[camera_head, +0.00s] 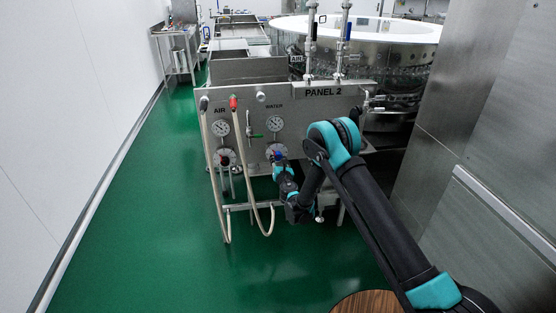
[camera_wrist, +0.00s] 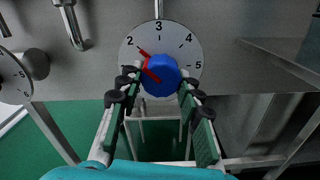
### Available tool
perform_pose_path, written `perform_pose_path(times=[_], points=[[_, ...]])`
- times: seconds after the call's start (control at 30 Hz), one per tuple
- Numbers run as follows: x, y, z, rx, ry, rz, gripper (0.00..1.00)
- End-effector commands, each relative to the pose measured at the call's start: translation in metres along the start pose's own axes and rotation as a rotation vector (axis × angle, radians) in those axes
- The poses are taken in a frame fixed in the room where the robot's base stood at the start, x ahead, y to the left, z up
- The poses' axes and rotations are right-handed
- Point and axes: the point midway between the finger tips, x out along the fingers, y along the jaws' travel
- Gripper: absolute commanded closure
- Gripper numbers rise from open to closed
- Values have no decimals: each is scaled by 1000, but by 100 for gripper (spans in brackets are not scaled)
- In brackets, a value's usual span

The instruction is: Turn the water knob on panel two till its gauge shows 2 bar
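Panel two (camera_head: 322,92) is a steel panel with an AIR side on the left and a WATER side on the right. The water gauge (camera_head: 275,124) is a small round dial; its needle is too small to read. Below it is the blue water knob (camera_head: 278,155), in the wrist view a blue round knob (camera_wrist: 162,74) on a grey scale plate (camera_wrist: 184,37) with numbers from 2 to 5 showing. A red pointer on the knob points up-left, near 2. My gripper (camera_wrist: 160,82) has one finger either side of the knob; whether both fingers press on it is unclear.
The air gauge (camera_head: 221,128) and air knob (camera_head: 225,158) are to the left. Two pale hoses (camera_head: 211,170) hang in front of the panel. Green floor (camera_head: 130,230) is clear on the left; a steel wall (camera_head: 500,150) stands on the right.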

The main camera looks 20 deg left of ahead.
Motion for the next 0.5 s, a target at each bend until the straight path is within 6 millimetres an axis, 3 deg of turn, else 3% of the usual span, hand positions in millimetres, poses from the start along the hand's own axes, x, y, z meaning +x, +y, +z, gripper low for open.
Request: perform_pose_path(times=[0.17, 0.5], points=[[0, 0, 0, 0, 0, 1, 44], [0, 1, 4, 0, 0, 0, 44]])
